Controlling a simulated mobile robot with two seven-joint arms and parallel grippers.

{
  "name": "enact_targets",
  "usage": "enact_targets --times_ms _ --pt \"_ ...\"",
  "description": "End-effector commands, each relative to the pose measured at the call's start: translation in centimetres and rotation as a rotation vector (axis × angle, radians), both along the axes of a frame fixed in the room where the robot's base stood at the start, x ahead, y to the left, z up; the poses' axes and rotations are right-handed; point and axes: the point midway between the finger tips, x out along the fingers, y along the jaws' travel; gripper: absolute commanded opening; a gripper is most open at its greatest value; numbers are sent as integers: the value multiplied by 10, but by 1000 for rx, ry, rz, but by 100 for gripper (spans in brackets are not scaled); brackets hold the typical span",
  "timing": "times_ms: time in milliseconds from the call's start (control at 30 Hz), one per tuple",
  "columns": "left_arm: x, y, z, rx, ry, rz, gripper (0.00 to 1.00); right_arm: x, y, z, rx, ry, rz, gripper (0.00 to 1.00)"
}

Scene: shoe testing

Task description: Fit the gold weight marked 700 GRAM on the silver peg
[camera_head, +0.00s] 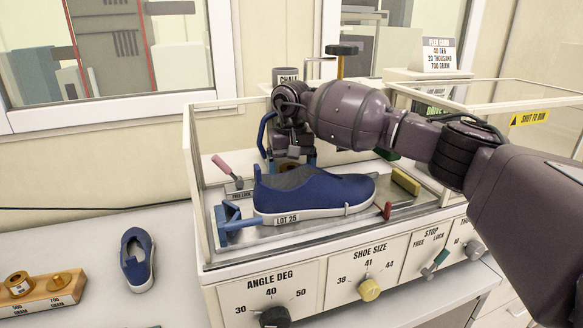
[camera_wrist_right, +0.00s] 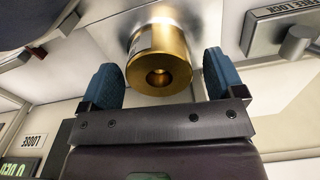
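My right gripper (camera_head: 290,150) is inside the clear-walled tester, behind the blue shoe (camera_head: 315,190). In the right wrist view its two blue fingers (camera_wrist_right: 160,85) stand apart on either side of a gold weight (camera_wrist_right: 160,62), with a gap at each side. The weight's round end with a dark hole faces the camera. A silver part (camera_wrist_right: 150,18) shows directly behind the weight; I cannot tell how far the weight is seated on it. No marking is readable on this weight. My left gripper is out of view.
A wooden rack (camera_head: 42,300) labelled 500 GRAM and 700 GRAM stands at lower left. A gold weight (camera_head: 18,283) sits at its 500 label; a low gold piece shows at 700. A small blue shoe (camera_head: 137,260) lies nearby. Clear walls surround the test bed.

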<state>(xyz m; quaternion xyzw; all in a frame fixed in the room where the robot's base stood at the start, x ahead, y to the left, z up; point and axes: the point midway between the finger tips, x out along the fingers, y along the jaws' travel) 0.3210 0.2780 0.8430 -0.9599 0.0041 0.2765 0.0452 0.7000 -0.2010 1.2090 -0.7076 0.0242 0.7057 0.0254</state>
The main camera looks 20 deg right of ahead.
Motion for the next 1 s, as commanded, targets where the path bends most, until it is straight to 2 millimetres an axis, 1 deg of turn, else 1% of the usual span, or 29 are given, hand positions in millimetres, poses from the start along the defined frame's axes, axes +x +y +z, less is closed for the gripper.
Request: enact_targets --times_ms 267,400,567,800,1000 --pt "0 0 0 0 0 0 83 -1 0 -3 -2 4 0 90" --pt "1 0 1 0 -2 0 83 0 0 0 -1 2 0 90" --pt "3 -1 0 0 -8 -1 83 0 0 24 -1 -2 0 90" --pt "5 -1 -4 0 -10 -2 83 0 0 70 -1 -1 0 90" --pt "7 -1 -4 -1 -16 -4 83 0 0 96 -1 0 0 90"
